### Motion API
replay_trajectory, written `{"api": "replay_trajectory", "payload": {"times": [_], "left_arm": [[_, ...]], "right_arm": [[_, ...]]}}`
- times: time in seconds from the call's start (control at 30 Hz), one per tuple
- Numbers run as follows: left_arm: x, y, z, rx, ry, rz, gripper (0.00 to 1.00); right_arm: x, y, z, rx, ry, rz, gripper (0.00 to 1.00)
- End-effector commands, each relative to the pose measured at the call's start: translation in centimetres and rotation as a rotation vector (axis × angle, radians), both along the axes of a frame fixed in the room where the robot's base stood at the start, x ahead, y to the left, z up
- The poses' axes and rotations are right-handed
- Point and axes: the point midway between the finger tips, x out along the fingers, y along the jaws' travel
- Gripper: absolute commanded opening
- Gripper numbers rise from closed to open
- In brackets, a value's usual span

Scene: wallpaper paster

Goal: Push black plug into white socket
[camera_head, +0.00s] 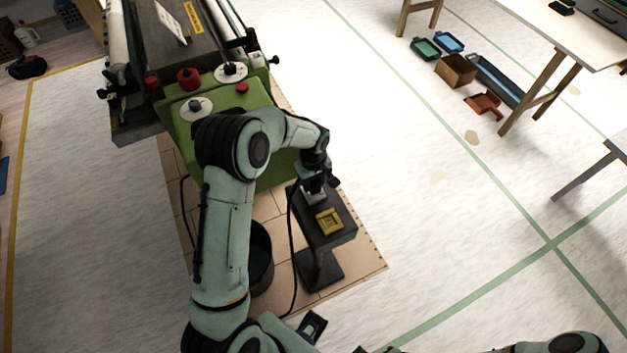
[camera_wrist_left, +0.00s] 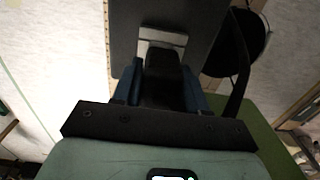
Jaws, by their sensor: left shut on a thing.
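My left gripper (camera_head: 316,188) is over the far end of a dark stand beside the green machine. In the left wrist view its two blue fingers (camera_wrist_left: 160,88) are shut on the black plug (camera_wrist_left: 162,82). The plug points at the pale grey-white socket (camera_wrist_left: 165,38) on the dark surface, and its front end meets or overlaps the socket's near edge. I cannot tell how deep the plug sits. In the head view the socket (camera_head: 312,198) shows only partly under the gripper, and the plug is mostly hidden.
The dark stand (camera_head: 318,236) carries a yellow square part (camera_head: 329,221) close to the gripper. A black cable (camera_head: 291,245) hangs beside it, near a black bin (camera_head: 260,262). The green machine (camera_head: 225,120) with red knobs stands behind. Open floor lies to the right.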

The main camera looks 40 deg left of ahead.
Motion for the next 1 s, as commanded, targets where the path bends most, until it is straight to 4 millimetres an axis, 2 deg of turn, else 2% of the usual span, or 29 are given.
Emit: {"api": "replay_trajectory", "payload": {"times": [0.77,0.8,0.87,1.0], "left_arm": [[0.0,0.0,-1.9,0.0,0.0,0.0,0.06],[0.0,0.0,-1.9,0.0,0.0,0.0,0.52],[0.0,0.0,-1.9,0.0,0.0,0.0,0.72],[0.0,0.0,-1.9,0.0,0.0,0.0,0.72]], "right_arm": [[-0.6,0.0,-1.4,0.0,0.007,0.0,0.0],[-0.6,0.0,-1.4,0.0,0.007,0.0,0.0],[-0.6,0.0,-1.4,0.0,0.007,0.0,0.0],[-0.6,0.0,-1.3,0.0,0.007,0.0,0.0]]}}
